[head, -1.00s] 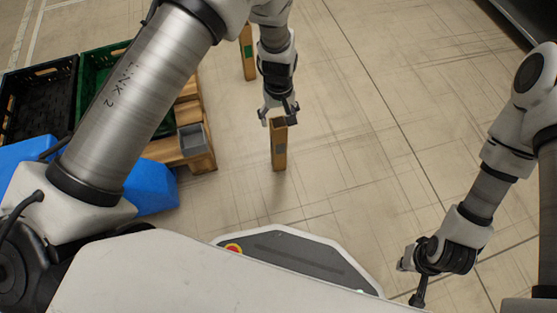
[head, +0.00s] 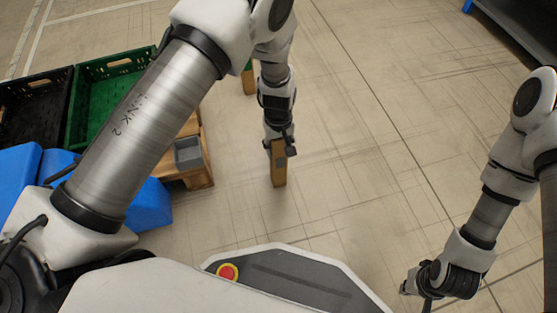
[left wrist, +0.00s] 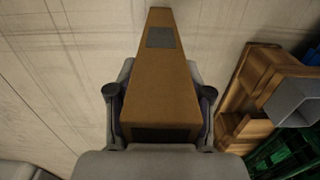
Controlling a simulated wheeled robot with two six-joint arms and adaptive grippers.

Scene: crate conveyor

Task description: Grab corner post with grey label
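The corner post (head: 279,172) is a tall brown post standing upright on the floor, with a grey label on its side. The label (left wrist: 160,38) shows clearly in the left wrist view. My left gripper (head: 279,146) is at the post's upper end, its fingers on either side. In the left wrist view the fingers (left wrist: 160,92) straddle the post and look spread, with slim gaps beside it. My right gripper (head: 418,290) is low at the right, far from the post; its fingers are partly hidden.
Another post (head: 248,80) with a green label stands behind my left arm. A wooden pallet (head: 199,178) with a grey bin (head: 188,153), a green crate (head: 112,66) and a black crate (head: 30,85) are at the left, beside blue objects (head: 150,206). Floor right of the post is clear.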

